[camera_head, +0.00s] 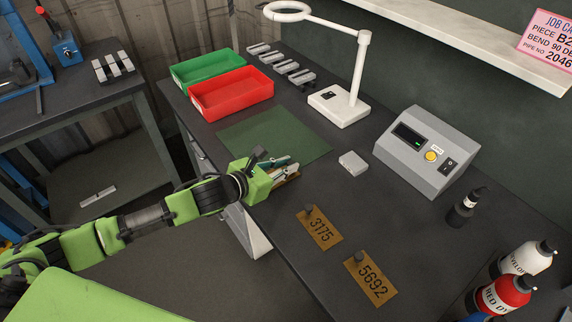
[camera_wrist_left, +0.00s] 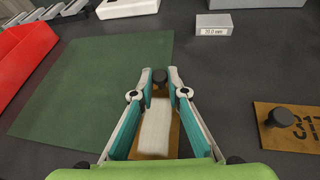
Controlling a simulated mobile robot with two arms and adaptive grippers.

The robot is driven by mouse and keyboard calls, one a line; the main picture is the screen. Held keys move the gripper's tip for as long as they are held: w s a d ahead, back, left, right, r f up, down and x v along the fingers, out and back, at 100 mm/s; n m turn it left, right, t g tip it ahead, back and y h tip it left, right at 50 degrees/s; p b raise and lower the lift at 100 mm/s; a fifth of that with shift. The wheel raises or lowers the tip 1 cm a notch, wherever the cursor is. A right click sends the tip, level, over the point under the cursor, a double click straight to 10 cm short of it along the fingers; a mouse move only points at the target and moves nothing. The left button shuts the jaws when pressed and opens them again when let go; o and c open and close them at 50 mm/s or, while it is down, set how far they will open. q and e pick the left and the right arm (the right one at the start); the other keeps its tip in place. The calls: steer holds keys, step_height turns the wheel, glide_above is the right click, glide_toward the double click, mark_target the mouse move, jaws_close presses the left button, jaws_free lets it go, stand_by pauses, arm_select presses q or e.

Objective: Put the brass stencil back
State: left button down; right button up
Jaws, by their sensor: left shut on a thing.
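My left gripper (camera_head: 285,172) is shut on the black knob (camera_wrist_left: 160,77) of a brass stencil (camera_wrist_left: 174,142), near the front edge of the workbench. A pale, blurred block (camera_wrist_left: 156,128) covers part of this plate between the fingers; its number is hidden. Two other brass stencils with black knobs lie flat on the bench to the right of the gripper. One reads 3175 (camera_head: 322,232); the other reads 5692 (camera_head: 373,282), closer to the camera. The 3175 plate also shows at the right of the left wrist view (camera_wrist_left: 300,140). My right gripper is not in view.
A green mat (camera_head: 265,135) lies just beyond the gripper, with red (camera_head: 232,104) and green (camera_head: 190,72) trays behind it. A lamp base (camera_head: 338,108), a small grey block (camera_head: 352,163), a grey control box (camera_head: 425,165) and several bottles stand at the back and right.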

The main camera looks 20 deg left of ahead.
arm_select(q)
steer(key=shift+f, duration=0.15)
steer(key=c, duration=2)
jaws_free()
steer(key=shift+f, duration=0.1)
steer(key=b+v, duration=0.1)
steer(key=v, duration=1)
steer(key=shift+b, duration=0.4)
steer(key=shift+s+a+r, duration=0.25)
steer(key=shift+s+r, duration=0.05)
steer(key=shift+s, duration=0.1)
